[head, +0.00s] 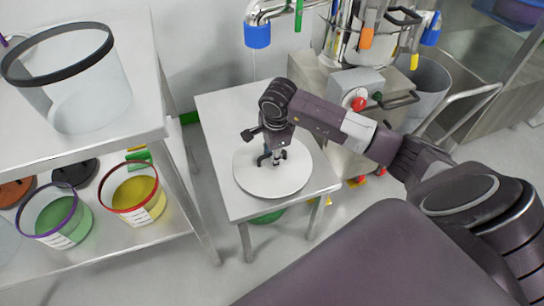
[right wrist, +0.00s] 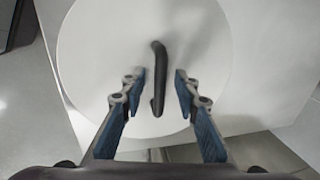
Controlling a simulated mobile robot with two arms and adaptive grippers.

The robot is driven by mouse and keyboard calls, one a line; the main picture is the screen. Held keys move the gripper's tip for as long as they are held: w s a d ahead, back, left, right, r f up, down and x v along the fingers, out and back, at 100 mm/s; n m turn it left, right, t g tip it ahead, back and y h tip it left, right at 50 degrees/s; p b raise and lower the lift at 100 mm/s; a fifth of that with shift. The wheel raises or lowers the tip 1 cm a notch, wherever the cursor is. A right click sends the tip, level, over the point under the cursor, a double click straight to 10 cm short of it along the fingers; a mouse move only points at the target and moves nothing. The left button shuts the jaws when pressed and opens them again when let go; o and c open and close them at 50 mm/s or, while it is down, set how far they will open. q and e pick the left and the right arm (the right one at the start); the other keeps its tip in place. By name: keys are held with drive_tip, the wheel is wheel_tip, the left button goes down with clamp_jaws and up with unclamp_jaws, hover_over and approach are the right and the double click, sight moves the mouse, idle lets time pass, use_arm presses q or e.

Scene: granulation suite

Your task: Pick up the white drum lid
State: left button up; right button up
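The white drum lid (head: 255,181) is a round white disc lying flat on a small light table (head: 228,121). Its dark bar handle (right wrist: 157,85) stands up at the lid's middle in the right wrist view. My right gripper (head: 272,160) is directly above the lid. In the right wrist view the gripper's two blue-padded fingers (right wrist: 157,88) are apart, one on each side of the handle, with gaps between them and it. The lid (right wrist: 90,55) fills much of that view. My left gripper is not in view.
A shelf unit on the left holds a large clear tub (head: 85,88) with a black rim, and below it a green-filled bucket (head: 58,218) and a yellow-filled bucket (head: 138,200). A steel machine (head: 345,85) with a red button stands right behind the table.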

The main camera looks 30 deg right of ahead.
clamp_jaws()
drive_tip(key=shift+r, duration=0.2)
